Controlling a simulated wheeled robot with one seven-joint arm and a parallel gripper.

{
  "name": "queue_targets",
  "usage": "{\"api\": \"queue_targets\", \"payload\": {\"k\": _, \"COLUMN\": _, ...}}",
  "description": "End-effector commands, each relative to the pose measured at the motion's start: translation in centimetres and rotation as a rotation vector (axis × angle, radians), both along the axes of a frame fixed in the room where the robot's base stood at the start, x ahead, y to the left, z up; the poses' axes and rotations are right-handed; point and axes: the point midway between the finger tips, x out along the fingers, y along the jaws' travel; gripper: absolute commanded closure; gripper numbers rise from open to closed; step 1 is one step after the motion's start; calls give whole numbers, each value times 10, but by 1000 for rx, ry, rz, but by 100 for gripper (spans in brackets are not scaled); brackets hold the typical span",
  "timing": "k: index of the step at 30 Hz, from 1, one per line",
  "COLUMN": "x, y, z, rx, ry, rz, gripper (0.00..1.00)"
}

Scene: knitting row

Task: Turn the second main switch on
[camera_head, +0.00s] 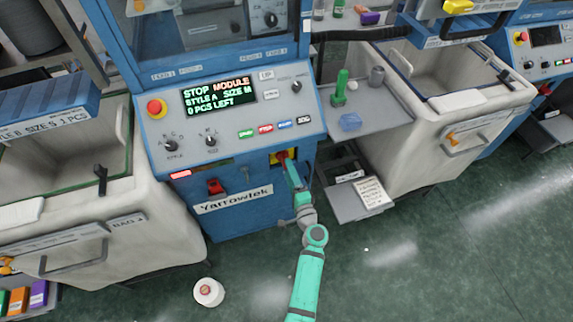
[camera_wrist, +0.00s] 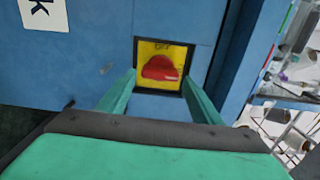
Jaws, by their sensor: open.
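The main switch is a red knob (camera_wrist: 161,68) on a yellow plate in a dark frame, low on the front of the blue machine (camera_head: 245,215). Lettering above the knob looks like "OFF". In the head view the yellow plate (camera_head: 276,158) is partly covered by my gripper (camera_head: 288,166).
The machine's panel carries a display (camera_head: 219,94) reading "STOP MODULE", a red emergency button (camera_head: 156,108) and several dials. A red part (camera_head: 214,186) sits left of the switch. A grey shelf (camera_head: 385,122) juts out at right. A white spool (camera_head: 209,292) lies on the floor.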

Motion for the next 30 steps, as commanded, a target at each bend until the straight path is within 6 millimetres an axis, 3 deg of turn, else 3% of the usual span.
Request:
{"api": "queue_targets", "payload": {"k": 3, "x": -23, "y": -9, "z": -1, "rx": 0, "ry": 2, "rz": -4, "gripper": 41}}
{"api": "queue_targets", "payload": {"k": 10, "x": -50, "y": -17, "z": 0, "rx": 0, "ry": 1, "rz": -2, "gripper": 41}}
{"api": "queue_targets", "payload": {"k": 30, "x": -57, "y": -19, "z": 0, "rx": 0, "ry": 0, "rz": -2, "gripper": 41}}
